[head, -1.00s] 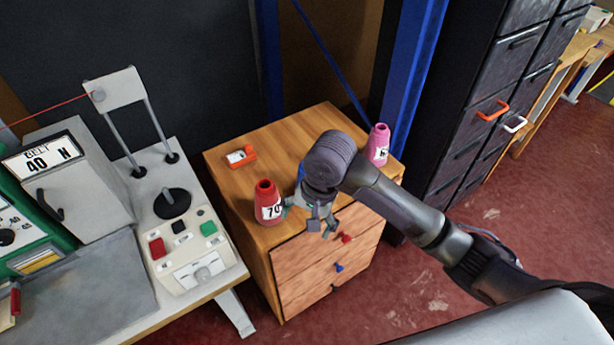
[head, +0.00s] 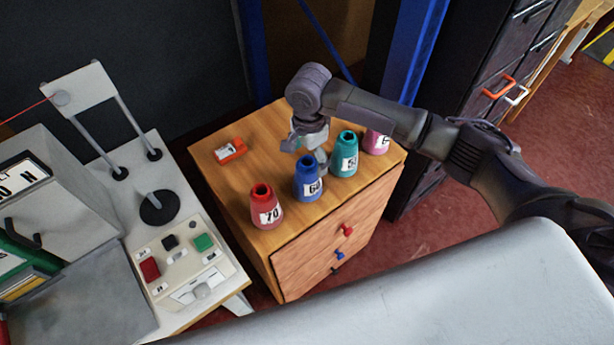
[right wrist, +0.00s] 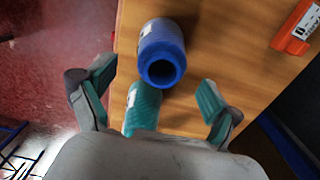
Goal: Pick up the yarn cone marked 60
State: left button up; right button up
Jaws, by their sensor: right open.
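The blue yarn cone marked 60 (head: 308,180) stands upright on the wooden cabinet, between a red cone marked 70 (head: 266,207) and a teal cone (head: 343,157) whose label starts with 5. My right gripper (head: 308,152) is open and empty, just behind the blue cone in the head view. In the right wrist view, the blue cone (right wrist: 162,52) is ahead of the spread fingers (right wrist: 155,97). The teal cone (right wrist: 143,108) lies between them in that picture, partly hidden by the gripper body. My left gripper is out of view.
A pink cone (head: 376,141) stands at the cabinet's right, partly behind my arm. An orange tape-like item (head: 230,150) lies at the back left of the cabinet top (head: 222,175). A machine panel (head: 182,262) is left of the cabinet; dark drawers (head: 470,100) stand right.

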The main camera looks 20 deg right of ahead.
notch_tip(320, 180, down, 2)
jog(key=shift+a+f+p, duration=0.15)
jog(key=shift+p, duration=0.4)
notch_tip(320, 180, down, 3)
jog(key=shift+f, duration=0.1)
jog(key=shift+a, duration=0.1)
jog(key=c, duration=0.5)
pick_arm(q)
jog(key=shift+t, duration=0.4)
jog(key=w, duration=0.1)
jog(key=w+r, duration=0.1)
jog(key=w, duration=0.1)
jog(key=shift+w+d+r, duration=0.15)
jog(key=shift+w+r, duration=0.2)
pick_arm(e)
jog(key=c, duration=1)
